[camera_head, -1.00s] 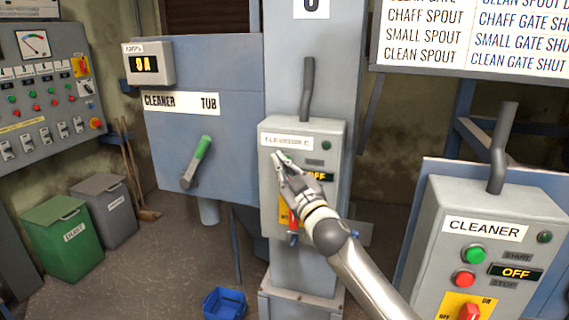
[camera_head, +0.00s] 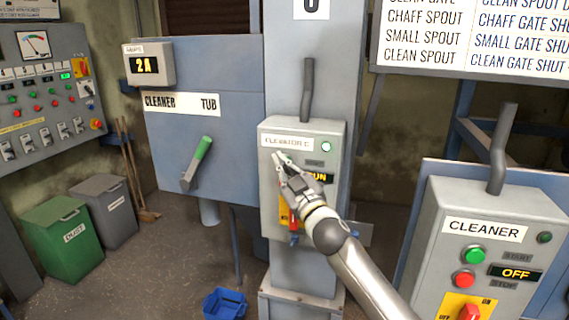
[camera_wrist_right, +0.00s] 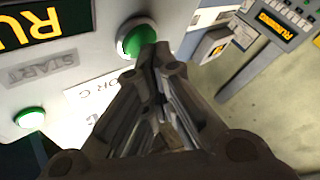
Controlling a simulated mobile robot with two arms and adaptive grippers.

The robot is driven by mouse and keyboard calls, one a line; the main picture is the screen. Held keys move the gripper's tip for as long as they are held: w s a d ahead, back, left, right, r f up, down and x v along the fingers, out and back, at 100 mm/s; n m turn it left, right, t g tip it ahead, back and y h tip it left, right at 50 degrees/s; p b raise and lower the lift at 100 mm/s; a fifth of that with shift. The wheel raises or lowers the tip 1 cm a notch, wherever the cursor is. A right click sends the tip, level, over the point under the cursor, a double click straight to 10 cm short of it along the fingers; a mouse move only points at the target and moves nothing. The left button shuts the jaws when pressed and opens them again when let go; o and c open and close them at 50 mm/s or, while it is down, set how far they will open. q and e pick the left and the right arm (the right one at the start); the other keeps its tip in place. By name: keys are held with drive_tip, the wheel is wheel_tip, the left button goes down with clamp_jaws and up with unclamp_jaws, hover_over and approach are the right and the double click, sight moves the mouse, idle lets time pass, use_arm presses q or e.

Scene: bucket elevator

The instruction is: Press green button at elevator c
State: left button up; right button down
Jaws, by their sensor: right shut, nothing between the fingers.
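The elevator C control box (camera_head: 338,200) is on the grey column in the head view. Its label (camera_head: 287,142) reads ELEVATOR C, its lamp (camera_head: 326,146) glows green, and its display (camera_head: 319,178) shows the end of RUN. My right gripper (camera_head: 279,160) is shut and empty, with its tips at the box face just below the label. In the right wrist view, the gripper tips (camera_wrist_right: 152,52) are at the green button (camera_wrist_right: 136,38), overlapping its edge; whether they touch cannot be told. In the head view my gripper hides this button. My left gripper is not in view.
A cleaner box (camera_head: 440,215) with green and red buttons and an OFF display stands at the right. A lever (camera_head: 197,163) is on the blue cleaner tub (camera_head: 235,130) at the left. A blue bucket (camera_head: 224,303) is on the floor.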

drive_tip(key=shift+s+a, duration=0.15)
drive_tip(key=shift+s, duration=0.5)
drive_tip(key=s, duration=0.1)
drive_tip(key=s+a+p, duration=0.1)
drive_tip(key=s, duration=0.1)
drive_tip(key=s+p, duration=0.1)
drive_tip(key=shift+s+a, duration=0.3)
drive_tip(key=shift+s, duration=0.1)
